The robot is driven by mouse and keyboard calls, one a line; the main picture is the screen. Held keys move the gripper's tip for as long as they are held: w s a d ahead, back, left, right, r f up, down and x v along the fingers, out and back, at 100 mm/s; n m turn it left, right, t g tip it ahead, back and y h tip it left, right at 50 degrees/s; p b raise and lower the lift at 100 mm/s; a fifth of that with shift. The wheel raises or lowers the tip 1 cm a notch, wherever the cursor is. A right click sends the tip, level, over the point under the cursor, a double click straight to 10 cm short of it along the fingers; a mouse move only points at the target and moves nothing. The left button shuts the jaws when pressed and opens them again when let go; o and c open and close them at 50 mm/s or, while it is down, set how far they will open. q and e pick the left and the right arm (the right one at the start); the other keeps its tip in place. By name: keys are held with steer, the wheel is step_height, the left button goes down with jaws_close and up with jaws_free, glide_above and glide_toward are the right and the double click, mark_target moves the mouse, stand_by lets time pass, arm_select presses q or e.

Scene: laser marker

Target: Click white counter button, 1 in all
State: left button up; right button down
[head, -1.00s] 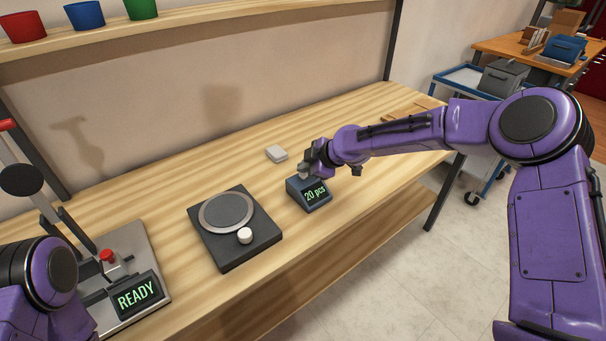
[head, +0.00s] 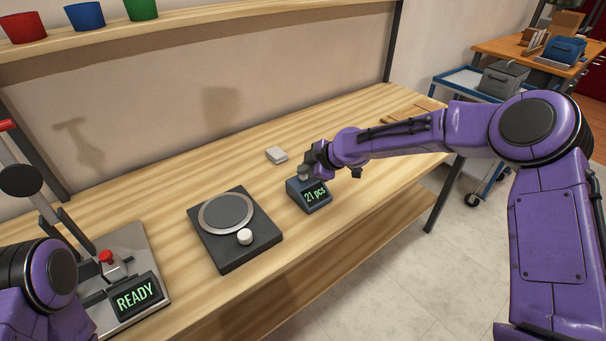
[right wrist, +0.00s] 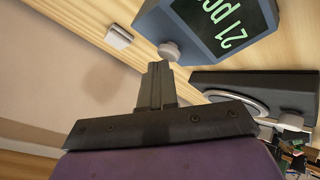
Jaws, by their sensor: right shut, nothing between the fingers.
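The counter (head: 309,197) is a small blue-grey box on the wooden bench, and its green display reads "21 pcs". It also shows at the top of the right wrist view (right wrist: 200,30). Its round white button (right wrist: 170,50) stands out from the counter beside the display. In the head view the button is mostly covered by my right gripper (head: 306,170). My right gripper is shut and empty, with its fingertips (right wrist: 158,66) right at the button. I cannot tell whether they touch it. My left arm shows at the lower left, but its gripper is out of view.
A dark turntable device (head: 235,250) with a white knob (head: 245,237) is left of the counter. A small pale block (head: 276,154) lies behind it. A lever press with a red button (head: 106,257) and "READY" display (head: 136,297) stands at left.

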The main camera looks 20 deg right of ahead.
mark_target(305, 177)
steer(key=shift+r+p, duration=0.4)
steer(key=shift+r, duration=0.35)
steer(key=shift+r, duration=0.1)
step_height(305, 177, up, 5)
steer(key=p, duration=0.4)
stand_by(0.4)
